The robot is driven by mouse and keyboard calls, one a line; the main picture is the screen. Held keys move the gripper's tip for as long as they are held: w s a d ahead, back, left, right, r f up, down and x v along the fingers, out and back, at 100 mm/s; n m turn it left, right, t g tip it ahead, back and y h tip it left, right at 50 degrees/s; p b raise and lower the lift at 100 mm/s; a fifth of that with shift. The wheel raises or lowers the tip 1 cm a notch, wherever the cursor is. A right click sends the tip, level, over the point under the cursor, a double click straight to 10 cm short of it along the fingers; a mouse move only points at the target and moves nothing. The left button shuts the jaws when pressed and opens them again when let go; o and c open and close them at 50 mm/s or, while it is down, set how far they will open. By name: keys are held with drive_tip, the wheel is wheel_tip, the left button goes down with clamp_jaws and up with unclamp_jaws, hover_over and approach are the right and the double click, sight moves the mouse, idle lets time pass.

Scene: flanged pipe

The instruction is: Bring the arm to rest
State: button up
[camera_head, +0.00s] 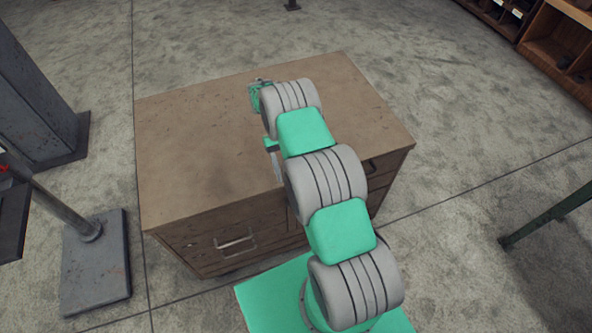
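My grey-and-green arm reaches from its green base at the bottom up over a brown workbench cabinet (200,150). A small green and grey piece (273,150) shows at the left edge of my arm, and it looks like part of my gripper. The arm links cover most of it, so its fingers and anything between them cannot be made out. A small green item with metal parts (257,95) shows just left of the arm's far joint, partly covered by it. I cannot tell whether it stands on the cabinet. No flanged pipe can be made out.
The cabinet top is bare to the left of my arm and at the right. A grey stand with a flat base plate (97,265) and a dark column (40,100) are at the left. Wooden shelves (560,45) are at the top right. A green leg (545,215) stands at the right.

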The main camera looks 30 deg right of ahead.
drive_tip(key=shift+w+r, duration=0.45)
drive_tip(key=shift+w, duration=0.05)
drive_tip(key=shift+s, duration=0.1)
drive_tip(key=shift+d, duration=0.2)
wheel_tip(320, 180, up, 19)
drive_tip(key=a+t+h+b, duration=0.2)
drive_tip(key=t, duration=0.4)
drive_tip(key=s+a+r+t+b, duration=0.1)
drive_tip(key=s+a+r+t, duration=0.2)
drive_tip(key=s, duration=0.3)
drive_tip(key=s+a+r+t+y+b, duration=0.1)
drive_tip(key=s+a+r+t, duration=0.2)
drive_tip(key=s, duration=0.4)
drive_tip(key=shift+a+r+n+t, duration=0.3)
drive_tip(key=shift+r+n+t, duration=0.1)
